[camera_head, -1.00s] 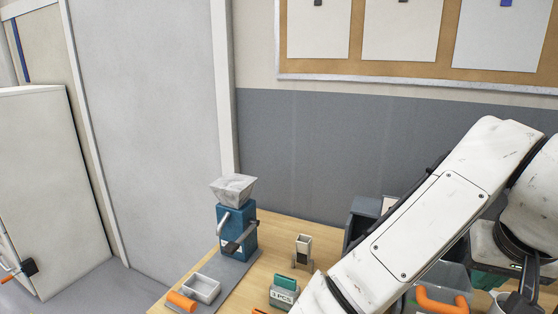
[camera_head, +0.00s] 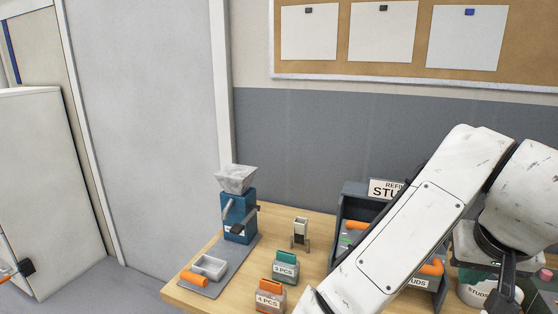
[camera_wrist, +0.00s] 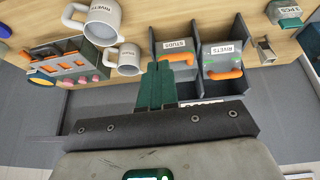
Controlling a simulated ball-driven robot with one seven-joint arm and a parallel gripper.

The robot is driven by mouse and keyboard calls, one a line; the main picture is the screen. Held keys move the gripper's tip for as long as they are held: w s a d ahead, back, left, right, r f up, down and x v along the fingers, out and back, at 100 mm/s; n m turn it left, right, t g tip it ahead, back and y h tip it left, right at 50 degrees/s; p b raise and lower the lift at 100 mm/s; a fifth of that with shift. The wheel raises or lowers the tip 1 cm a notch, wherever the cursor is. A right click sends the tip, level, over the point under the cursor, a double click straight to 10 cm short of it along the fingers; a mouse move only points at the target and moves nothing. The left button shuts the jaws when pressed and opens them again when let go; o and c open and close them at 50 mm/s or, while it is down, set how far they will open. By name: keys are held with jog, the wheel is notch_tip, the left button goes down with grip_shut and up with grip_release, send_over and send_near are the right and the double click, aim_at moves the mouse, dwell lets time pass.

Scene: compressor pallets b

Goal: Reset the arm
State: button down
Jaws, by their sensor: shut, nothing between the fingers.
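My gripper (camera_wrist: 157,70) shows in the wrist view with its two green fingers together and nothing between them. It is above the bench, over the area of the dark rack and the white jugs. In the head view my white arm is bent and crosses the right side, hiding part of the rack. The gripper's fingertips are not clear there.
The wooden bench (camera_head: 325,262) holds a blue hopper machine (camera_head: 239,216), a small grey tray (camera_head: 209,266), a 3 PCS box (camera_head: 285,268) and a 4 PCS box (camera_head: 269,296). A dark rack (camera_wrist: 186,34) holds STUDS and RIVETS bins. White jugs (camera_wrist: 101,22) stand beside it.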

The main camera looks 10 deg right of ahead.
jog(key=d+f+n+h, duration=0.2)
jog(key=d+f+h, duration=0.1)
jog(key=d+f, duration=0.15)
jog(key=s+a+f+n+y, duration=0.1)
jog(key=s+f+n, duration=0.1)
jog(key=f, duration=0.6)
jog(key=s+a+f+n, duration=0.1)
jog(key=s+a+f, duration=0.15)
jog(key=f, duration=0.55)
jog(key=s+a+f+g+y, duration=0.1)
jog(key=s+a+f+y, duration=0.1)
jog(key=s+a+f, duration=0.3)
jog(key=s+a+f+n+g+y, duration=0.1)
jog(key=s+a+f, duration=0.4)
jog(key=s+f, duration=0.6)
jog(key=shift+s+a+g+y, duration=0.4)
jog(key=shift+g+y, duration=0.2)
jog(key=shift+y, duration=0.5)
